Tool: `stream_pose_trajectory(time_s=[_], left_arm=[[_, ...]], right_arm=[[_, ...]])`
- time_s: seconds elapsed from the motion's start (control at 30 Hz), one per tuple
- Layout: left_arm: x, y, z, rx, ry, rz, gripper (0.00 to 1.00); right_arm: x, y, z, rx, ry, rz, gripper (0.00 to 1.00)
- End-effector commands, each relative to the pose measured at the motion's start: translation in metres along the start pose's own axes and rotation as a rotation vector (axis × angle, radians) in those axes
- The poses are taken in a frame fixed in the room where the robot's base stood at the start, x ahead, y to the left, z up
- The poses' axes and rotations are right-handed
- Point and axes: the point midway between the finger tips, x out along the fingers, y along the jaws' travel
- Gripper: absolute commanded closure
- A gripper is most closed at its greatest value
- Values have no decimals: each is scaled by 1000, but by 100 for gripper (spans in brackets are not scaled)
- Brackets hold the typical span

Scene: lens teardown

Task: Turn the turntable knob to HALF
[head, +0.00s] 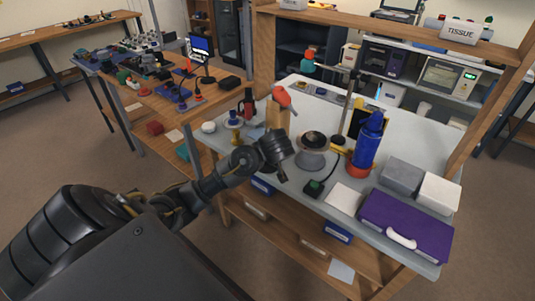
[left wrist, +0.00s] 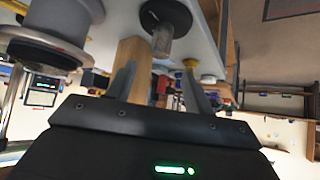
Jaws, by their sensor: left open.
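The turntable (head: 312,152), a grey round stand with a dark top, is on the light workbench right of my left gripper. A small dark box with a green top (head: 314,187), apparently its control knob, sits in front of the turntable with a cable beside it. My left gripper (head: 283,176) is above the bench's front edge, left of the box and apart from it. In the left wrist view, which is tilted over, my open fingers (left wrist: 158,88) hold nothing. The turntable (left wrist: 45,35) shows there at upper left. Knob markings are too small to read. My right gripper is out of view.
A blue bottle-like cylinder (head: 368,140) stands behind the box. A red-headed tool (head: 282,97) and small jars stand behind my left arm.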

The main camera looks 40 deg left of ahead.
Motion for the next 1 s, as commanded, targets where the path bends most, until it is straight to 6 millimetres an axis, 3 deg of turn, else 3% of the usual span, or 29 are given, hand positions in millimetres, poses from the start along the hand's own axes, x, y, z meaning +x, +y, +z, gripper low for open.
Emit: stream_pose_trajectory(time_s=[0.17, 0.6, 1.0], left_arm=[[19, -1, 0, 3, -2, -4, 48], [94, 0, 1, 3, -2, -1, 48], [107, 0, 1, 2, -2, 1, 48]], right_arm=[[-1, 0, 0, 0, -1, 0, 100], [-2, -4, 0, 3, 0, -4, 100], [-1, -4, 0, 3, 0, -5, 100]])
